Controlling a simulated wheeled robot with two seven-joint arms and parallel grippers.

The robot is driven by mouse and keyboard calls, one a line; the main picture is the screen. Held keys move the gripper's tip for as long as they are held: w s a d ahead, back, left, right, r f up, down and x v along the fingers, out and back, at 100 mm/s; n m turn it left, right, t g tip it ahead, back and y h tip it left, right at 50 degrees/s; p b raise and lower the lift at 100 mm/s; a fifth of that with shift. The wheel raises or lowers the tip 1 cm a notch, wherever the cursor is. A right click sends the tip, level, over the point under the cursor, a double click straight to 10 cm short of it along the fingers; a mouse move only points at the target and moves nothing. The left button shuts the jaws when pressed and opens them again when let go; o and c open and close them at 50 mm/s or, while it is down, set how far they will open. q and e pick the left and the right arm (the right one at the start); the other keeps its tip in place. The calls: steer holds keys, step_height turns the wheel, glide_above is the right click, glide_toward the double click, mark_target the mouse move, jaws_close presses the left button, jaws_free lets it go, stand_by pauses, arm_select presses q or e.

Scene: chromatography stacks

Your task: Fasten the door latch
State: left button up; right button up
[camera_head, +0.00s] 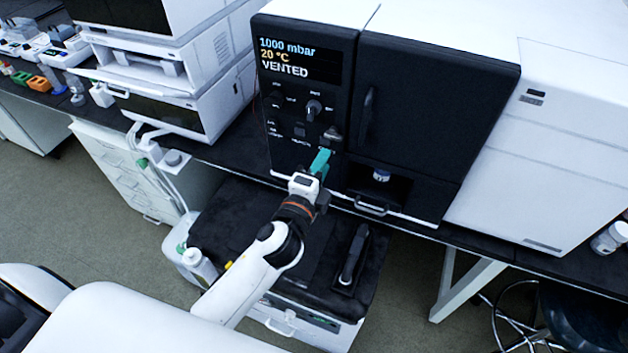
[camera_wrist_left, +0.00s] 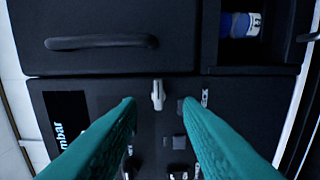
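The black instrument has a closed-looking dark door (camera_head: 430,110) with a bar handle (camera_head: 367,112), which also shows in the left wrist view (camera_wrist_left: 100,42). A small pale grey lever, apparently the latch (camera_wrist_left: 157,95), sits on the control panel close to the door seam. My left gripper (camera_head: 320,162) has teal fingers. In the left wrist view its fingers (camera_wrist_left: 157,101) are spread, with the latch seen between their tips. I cannot tell whether they touch it. My right gripper is not in view.
The panel's display (camera_head: 287,58) reads 1000 mbar, 20 °C, VENTED. A knob (camera_head: 313,108) and small switches sit beside my fingers. An alcove below the door holds a bottle (camera_head: 381,175). A black-topped cart (camera_head: 225,225) stands in front, under my arm.

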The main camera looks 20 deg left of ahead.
arm_select(q)
steer(key=shift+s+a+b, duration=0.1)
steer(key=shift+s+b, duration=0.25)
steer(key=shift+s, duration=1.7)
